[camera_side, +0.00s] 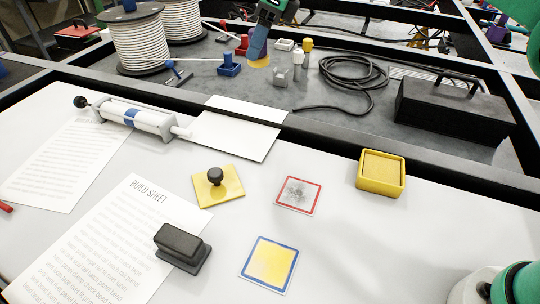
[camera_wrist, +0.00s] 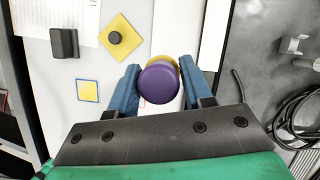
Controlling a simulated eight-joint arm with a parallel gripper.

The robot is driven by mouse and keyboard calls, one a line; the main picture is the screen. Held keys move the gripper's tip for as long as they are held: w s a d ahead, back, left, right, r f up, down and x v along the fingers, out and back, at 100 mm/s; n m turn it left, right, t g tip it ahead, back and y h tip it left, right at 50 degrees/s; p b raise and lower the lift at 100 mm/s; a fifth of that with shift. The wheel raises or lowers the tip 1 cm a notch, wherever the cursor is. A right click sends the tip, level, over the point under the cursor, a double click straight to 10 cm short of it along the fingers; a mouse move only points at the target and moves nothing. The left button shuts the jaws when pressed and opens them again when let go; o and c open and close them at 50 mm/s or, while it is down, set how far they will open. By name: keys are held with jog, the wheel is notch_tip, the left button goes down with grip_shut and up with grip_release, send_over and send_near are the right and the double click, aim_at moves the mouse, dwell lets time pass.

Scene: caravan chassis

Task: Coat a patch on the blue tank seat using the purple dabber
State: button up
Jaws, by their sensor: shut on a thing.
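My gripper (camera_side: 258,45) is at the top of the side view, raised, with blue fingers. In the wrist view my gripper (camera_wrist: 160,82) is shut on the round purple dabber (camera_wrist: 159,84). A yellow-orange underside (camera_side: 262,62) shows below the fingers in the side view. A blue-bordered square (camera_side: 270,265) with an evenly yellow face lies flat on the white table, apart from the gripper. It shows at left in the wrist view (camera_wrist: 88,90). I cannot tell whether this square or the blue block (camera_side: 229,66) is the blue tank seat.
A red-bordered square (camera_side: 298,195) with a grey smudge lies between a yellow plate with a black knob (camera_side: 217,184) and a yellow open box (camera_side: 381,173). A black stamp-like block (camera_side: 182,247) stands near the build sheet. Black frame rails, cable (camera_side: 350,80) and a toolbox (camera_side: 455,105) lie beyond.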

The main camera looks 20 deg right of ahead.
jog(key=s+a+f+n+g, duration=0.2)
jog(key=s+a+f+n, duration=0.35)
jog(key=s, duration=0.55)
jog(key=s+a+f+n+g, duration=0.1)
jog(key=s+a+f+n, duration=0.45)
jog(key=s, duration=0.55)
jog(key=shift+s+a+f+m, duration=0.1)
jog(key=shift+f+m, duration=0.4)
jog(key=shift+f, duration=1.7)
jog(key=shift+a+f+m, duration=0.1)
jog(key=shift+f+m, duration=0.4)
jog(key=shift+f, duration=1.65)
jog(key=shift+s+d+f, duration=0.15)
jog(key=shift+s+d, duration=1.15)
jog(key=shift+d, duration=0.1)
grip_shut()
jog(key=shift+w+a, duration=1.4)
notch_tip(320, 180, up, 8)
jog(key=shift+s+d, duration=0.1)
